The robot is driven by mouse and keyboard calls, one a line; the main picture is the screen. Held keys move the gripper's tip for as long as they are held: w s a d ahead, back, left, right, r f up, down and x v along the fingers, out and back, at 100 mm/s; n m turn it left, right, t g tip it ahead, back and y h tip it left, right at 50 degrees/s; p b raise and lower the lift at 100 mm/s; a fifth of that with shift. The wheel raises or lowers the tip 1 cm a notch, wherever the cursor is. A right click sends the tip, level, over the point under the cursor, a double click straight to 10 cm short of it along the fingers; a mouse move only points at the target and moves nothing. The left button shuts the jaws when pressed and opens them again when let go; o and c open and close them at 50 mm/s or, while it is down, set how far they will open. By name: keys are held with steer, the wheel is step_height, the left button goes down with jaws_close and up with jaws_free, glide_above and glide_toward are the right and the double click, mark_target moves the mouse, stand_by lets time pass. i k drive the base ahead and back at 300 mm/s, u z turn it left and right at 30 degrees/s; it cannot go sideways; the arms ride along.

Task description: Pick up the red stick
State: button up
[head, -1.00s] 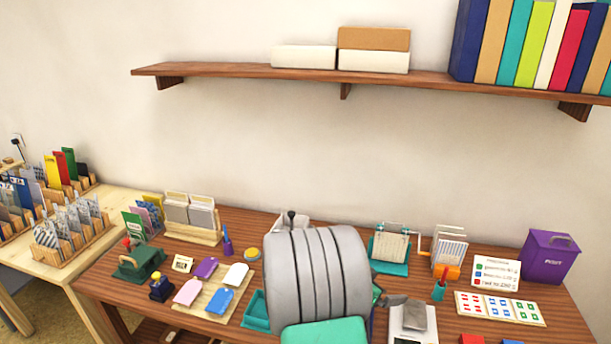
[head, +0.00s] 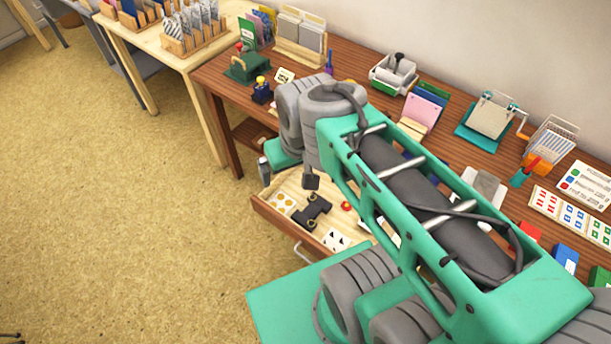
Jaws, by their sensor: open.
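A red stick (head: 532,163) stands slightly tilted in a small teal holder (head: 518,179) on the brown table, right of my arm in the head view. What looks like my gripper (head: 312,210) is dark and small, low over the open drawer below the table's front edge. Its jaws appear apart and empty, well left of the red stick. Part of my wrist is hidden behind my own arm, which crosses the middle of the view.
The open drawer (head: 278,221) holds patterned cards and a small red item. Floor at left is clear.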

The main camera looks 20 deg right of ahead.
mark_target(537, 159)
steer(key=z, duration=0.2)
steer(key=k, duration=1)
steer(key=z, duration=1.3)
steer(key=i, duration=1.1)
steer(key=u, duration=0.55)
